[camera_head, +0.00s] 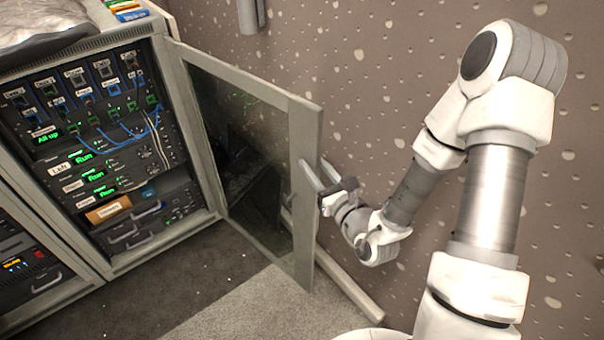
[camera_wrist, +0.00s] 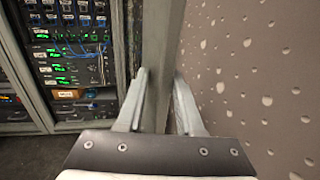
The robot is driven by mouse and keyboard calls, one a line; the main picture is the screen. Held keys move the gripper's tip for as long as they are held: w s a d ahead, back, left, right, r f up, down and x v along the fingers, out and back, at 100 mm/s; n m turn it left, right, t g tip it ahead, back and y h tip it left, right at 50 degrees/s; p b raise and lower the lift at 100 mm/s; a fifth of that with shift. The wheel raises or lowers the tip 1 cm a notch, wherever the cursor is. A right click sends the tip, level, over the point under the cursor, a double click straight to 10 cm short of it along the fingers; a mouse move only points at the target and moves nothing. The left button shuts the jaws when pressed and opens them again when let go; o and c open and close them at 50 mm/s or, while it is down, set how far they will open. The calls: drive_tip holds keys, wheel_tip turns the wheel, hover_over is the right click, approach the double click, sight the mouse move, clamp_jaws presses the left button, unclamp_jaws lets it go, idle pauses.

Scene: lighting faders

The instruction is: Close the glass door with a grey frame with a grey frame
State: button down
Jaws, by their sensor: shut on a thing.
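The glass door with a grey frame (camera_head: 306,200) stands wide open, hinged at the right side of the rack cabinet (camera_head: 172,150). Its dark glass shows the floor and wall dimly. My gripper (camera_head: 318,174) is at the door's free edge, at about mid-height. In the wrist view the edge of the door frame (camera_wrist: 160,60) runs upright between the two fingers of my gripper (camera_wrist: 158,105). The gripper is shut on this edge. The far finger is partly hidden by the door in the head view. A small knob (camera_head: 287,199) sits on the frame beside the gripper.
The cabinet holds switches with blue cables (camera_head: 140,125) and several units with green displays. A spotted wall (camera_head: 400,80) stands close behind the door and my arm. A baseboard (camera_head: 350,287) runs along it. The carpet (camera_head: 240,312) before the cabinet is clear.

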drive_tip(key=shift+s+a+r+h+p, duration=0.15)
drive_tip(key=shift+s+a+p, duration=0.3)
drive_tip(key=shift+p, duration=0.7)
drive_tip(key=shift+s+a+r+h+p, duration=0.15)
drive_tip(key=shift+s+a+p, duration=0.3)
drive_tip(key=shift+p, duration=0.7)
drive_tip(key=shift+s+a+f+m+h+p, duration=0.1)
drive_tip(key=shift+s+a+m+h+p, duration=0.1)
drive_tip(key=shift+s+a+p, duration=0.25)
drive_tip(key=shift+s+a+f+m+h+p, duration=0.1)
drive_tip(key=shift+s+a+m, duration=0.1)
drive_tip(key=shift+a, duration=0.3)
drive_tip(key=s+a+m+t+h+p, duration=0.1)
drive_tip(key=s+a+h, duration=0.1)
drive_tip(key=s+a, duration=0.2)
drive_tip(key=shift+s+a+f+m, duration=0.15)
drive_tip(key=shift+s+a+m, duration=0.15)
drive_tip(key=shift+a, duration=0.65)
drive_tip(key=shift+p, duration=0.35)
